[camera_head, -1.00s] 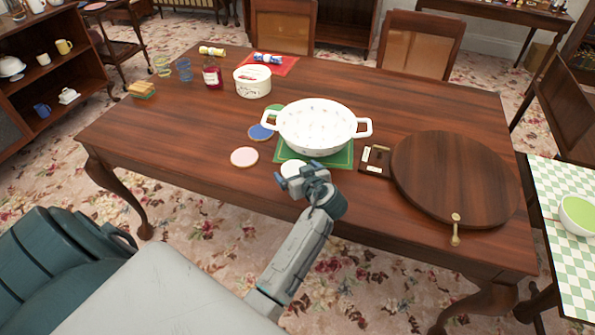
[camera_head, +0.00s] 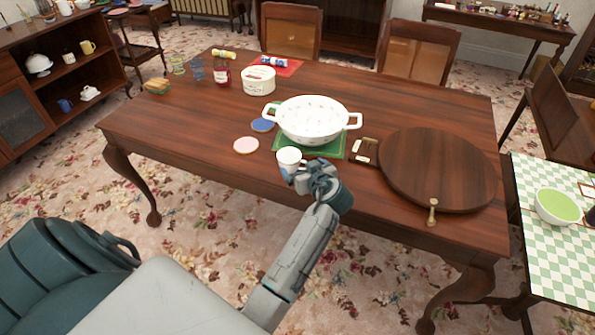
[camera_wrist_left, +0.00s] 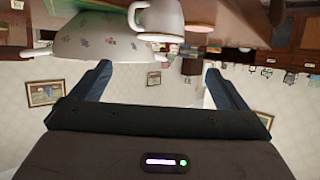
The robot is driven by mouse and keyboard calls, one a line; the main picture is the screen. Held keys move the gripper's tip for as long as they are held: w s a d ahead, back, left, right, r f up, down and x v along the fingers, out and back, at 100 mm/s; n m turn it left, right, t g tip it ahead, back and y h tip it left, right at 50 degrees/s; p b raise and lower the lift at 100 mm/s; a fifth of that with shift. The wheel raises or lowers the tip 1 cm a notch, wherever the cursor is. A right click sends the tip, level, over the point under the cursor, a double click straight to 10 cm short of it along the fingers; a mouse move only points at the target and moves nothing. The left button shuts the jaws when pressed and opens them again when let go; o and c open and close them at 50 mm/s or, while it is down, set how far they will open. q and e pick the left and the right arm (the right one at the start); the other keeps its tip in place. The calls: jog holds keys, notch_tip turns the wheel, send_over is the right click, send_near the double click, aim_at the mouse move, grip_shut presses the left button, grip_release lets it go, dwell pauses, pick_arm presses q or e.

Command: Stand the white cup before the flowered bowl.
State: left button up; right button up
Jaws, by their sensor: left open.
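The white cup (camera_head: 290,158) stands upright at the near left edge of the green mat, just before the flowered bowl (camera_head: 314,131). The white two-handled bowl sits on that mat. My left gripper (camera_head: 303,180) is open close to the cup's near side and partly covers its lower part in the head view. In the left wrist view, which is upside down, the cup (camera_wrist_left: 160,18) and its handle lie beyond the open fingers, with nothing between them. The bowl (camera_wrist_left: 95,45) shows behind it with small flowers. The cup's base is cut off there. My right gripper is not in view.
The green mat (camera_head: 333,152) lies under the bowl. Pink (camera_head: 246,145) and blue (camera_head: 263,125) coasters lie left. The table's left front (camera_head: 180,125) is clear.

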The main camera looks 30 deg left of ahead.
pick_arm(q)
jog(key=s+d+f+m+t+h, duration=0.45)
jog(key=d+f+m+h, duration=0.2)
jog(key=f+m, duration=0.4)
jog(key=s+f+g+h, duration=0.1)
jog(key=s+f+g, duration=0.1)
jog(key=s+f, duration=0.5)
jog(key=s+f+g+h, duration=0.1)
jog(key=s+f, duration=0.2)
jog(key=f, duration=0.8)
jog(key=s+f+g+h, duration=0.1)
jog(key=s+f+g, duration=0.1)
jog(key=s+f, duration=0.5)
jog(key=s+f+g, duration=0.2)
jog(key=s+f, duration=0.4)
jog(key=s, duration=0.4)
jog(key=s+a+f+g, duration=0.1)
jog(key=s+f+g, duration=0.1)
jog(key=s+f, duration=0.5)
jog(key=s+f+m+g, duration=0.1)
jog(key=s+f, duration=0.6)
jog(key=s, duration=0.7)
jog(key=shift+s+a+g+h, duration=0.2)
jog(key=shift+s+g+h, duration=0.2)
jog(key=shift+g+h, duration=0.05)
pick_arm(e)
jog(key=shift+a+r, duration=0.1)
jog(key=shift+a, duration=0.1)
